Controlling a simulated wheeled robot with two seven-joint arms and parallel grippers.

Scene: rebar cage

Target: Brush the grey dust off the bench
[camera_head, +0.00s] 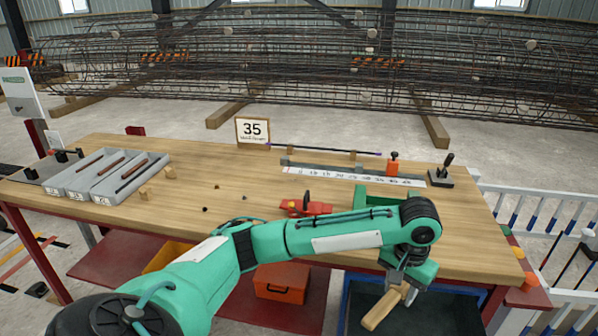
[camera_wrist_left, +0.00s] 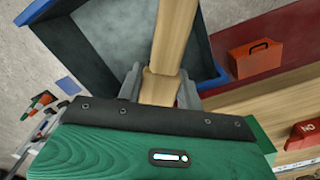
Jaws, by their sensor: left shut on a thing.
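My left gripper (camera_head: 400,287) is beyond the bench's front edge at the right, above the open blue-rimmed bin. It is shut on a pale wooden handle (camera_head: 380,311), which points down toward the front. In the left wrist view the handle (camera_wrist_left: 173,40) runs up from between the fingers of the gripper (camera_wrist_left: 160,88). No bristles show, so I cannot tell what the handle ends in. The wooden bench (camera_head: 262,222) carries a few small dark specks (camera_head: 205,209) at the middle left. I cannot make out grey dust on it. My right gripper is not in view.
The blue-rimmed bin (camera_wrist_left: 205,60) and an orange toolbox (camera_head: 281,283) are below.

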